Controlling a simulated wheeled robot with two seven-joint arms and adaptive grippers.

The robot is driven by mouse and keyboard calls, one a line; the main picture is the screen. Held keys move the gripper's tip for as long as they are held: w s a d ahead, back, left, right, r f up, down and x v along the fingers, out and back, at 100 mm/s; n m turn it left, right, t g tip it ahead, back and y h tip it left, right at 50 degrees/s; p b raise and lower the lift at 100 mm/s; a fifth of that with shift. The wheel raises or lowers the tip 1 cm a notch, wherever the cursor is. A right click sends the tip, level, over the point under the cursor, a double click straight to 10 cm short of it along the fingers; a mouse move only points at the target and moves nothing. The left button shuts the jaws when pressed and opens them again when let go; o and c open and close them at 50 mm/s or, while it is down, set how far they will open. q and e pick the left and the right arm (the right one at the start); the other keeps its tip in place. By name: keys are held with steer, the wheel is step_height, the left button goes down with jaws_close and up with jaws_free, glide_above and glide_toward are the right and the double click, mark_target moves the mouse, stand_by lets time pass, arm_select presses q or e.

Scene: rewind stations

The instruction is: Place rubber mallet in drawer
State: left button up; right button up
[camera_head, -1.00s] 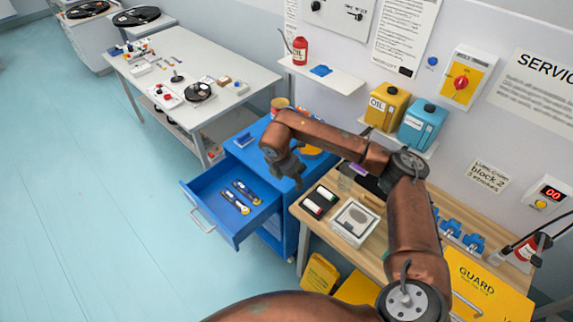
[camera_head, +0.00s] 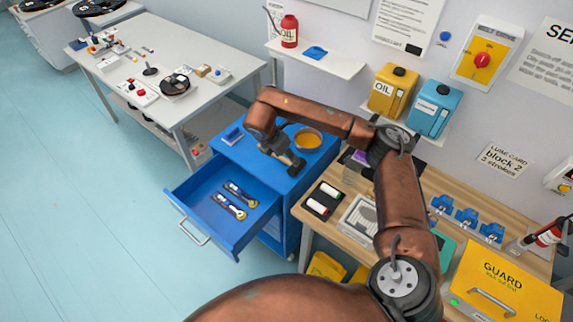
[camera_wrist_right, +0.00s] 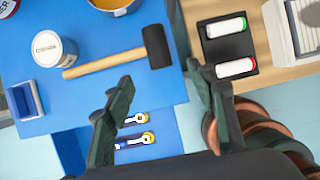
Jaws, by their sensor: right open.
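The rubber mallet, with a black head and wooden handle, lies on top of the blue cabinet in the right wrist view (camera_wrist_right: 105,63). In the head view my right arm largely hides it. My right gripper (camera_head: 287,163) is over the cabinet top, open and empty. In the wrist view its fingers (camera_wrist_right: 159,74) are spread, with the mallet's head beyond and between them, apart from it. The blue drawer (camera_head: 215,213) is pulled open below the cabinet top, with two tools with yellow ends lying in it. My left gripper is not in view.
On the cabinet top are an orange-filled bowl (camera_head: 307,139), a white-lidded can (camera_wrist_right: 47,48) and a blue box-like item (camera_head: 233,135). The wooden bench (camera_head: 340,233) to the right carries a black tray with two rollers (camera_head: 322,199).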

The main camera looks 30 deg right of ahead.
steer(key=b, duration=0.2)
glide_toward(290, 171)
steer(key=x, duration=0.2)
steer(key=shift+w+d+f, duration=0.2)
steer(key=shift+d+f, duration=0.2)
steer(key=shift+f, duration=0.15)
steer(key=shift+x, duration=0.8)
steer(key=x, duration=0.5)
steer(key=shift+s+f, duration=0.15)
steer(key=shift+s, duration=0.1)
jaws_close()
